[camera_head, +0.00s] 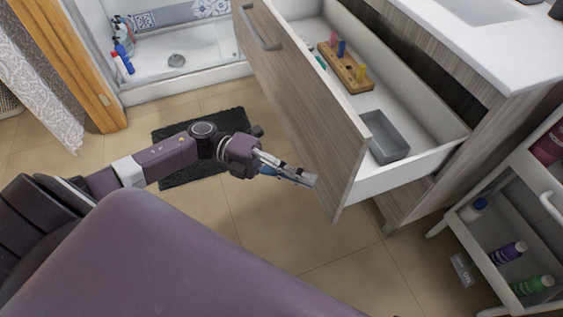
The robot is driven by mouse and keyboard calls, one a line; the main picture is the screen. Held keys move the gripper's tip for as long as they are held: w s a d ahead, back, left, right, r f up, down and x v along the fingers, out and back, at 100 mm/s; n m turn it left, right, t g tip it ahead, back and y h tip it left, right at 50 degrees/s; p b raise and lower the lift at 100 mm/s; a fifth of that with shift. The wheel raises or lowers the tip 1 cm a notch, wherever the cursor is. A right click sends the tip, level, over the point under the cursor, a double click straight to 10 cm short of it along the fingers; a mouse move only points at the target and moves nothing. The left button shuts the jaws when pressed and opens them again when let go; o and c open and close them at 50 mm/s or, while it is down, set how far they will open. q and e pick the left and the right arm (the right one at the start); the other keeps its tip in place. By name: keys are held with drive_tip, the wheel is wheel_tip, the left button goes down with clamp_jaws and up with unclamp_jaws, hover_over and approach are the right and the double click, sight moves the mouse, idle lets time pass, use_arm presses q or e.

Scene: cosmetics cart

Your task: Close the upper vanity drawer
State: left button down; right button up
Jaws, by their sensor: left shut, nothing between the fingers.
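The upper vanity drawer (330,127) stands pulled well out of the wood-grain cabinet (435,45), with its front facing left. Its metal handle (262,27) is near the top left of the front. Inside the drawer are a grey tray (384,137) and a wooden holder (345,68) with colored pegs. My left gripper (308,179) is shut and empty, close to the lower part of the drawer front on its outer side. I cannot tell whether it touches the front. My right gripper is not in view.
A white cart (480,232) with bottles stands at the right, near the cabinet. A dark mat (178,128) lies on the tiled floor behind my left arm. A shower tray (185,78) is at the back. A white countertop (470,38) tops the cabinet.

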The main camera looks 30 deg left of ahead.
sight(336, 179)
use_arm(q)
drive_tip(key=shift+w+d, duration=0.5)
drive_tip(key=shift+w, duration=0.25)
drive_tip(key=shift+w+d, duration=0.5)
drive_tip(key=shift+w, duration=0.2)
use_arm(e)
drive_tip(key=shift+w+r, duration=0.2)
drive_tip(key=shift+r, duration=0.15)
